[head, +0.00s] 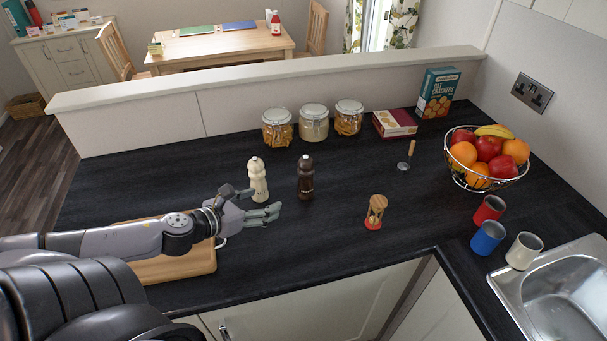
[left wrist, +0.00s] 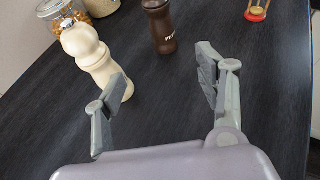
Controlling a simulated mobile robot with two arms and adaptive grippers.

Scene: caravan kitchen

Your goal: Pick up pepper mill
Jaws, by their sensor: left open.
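The dark brown pepper mill (head: 306,178) stands upright on the black worktop, with pale lettering on its side in the left wrist view (left wrist: 160,27). A cream mill (head: 257,180) of the same shape stands to its left; in the left wrist view this cream mill (left wrist: 95,62) is close beside the left finger. My left gripper (head: 264,203) is open and empty, just in front of the cream mill and to the left of the pepper mill. In the left wrist view its fingers (left wrist: 160,88) are spread apart, with the pepper mill beyond the gap. My right gripper is not in view.
Several glass jars (head: 314,124) stand behind the mills. An hourglass (head: 376,213) stands to the right. A wooden board (head: 175,268) lies under my left arm. A fruit bowl (head: 486,160), cups (head: 488,237) and a sink (head: 560,300) are at the right. The worktop between pepper mill and hourglass is clear.

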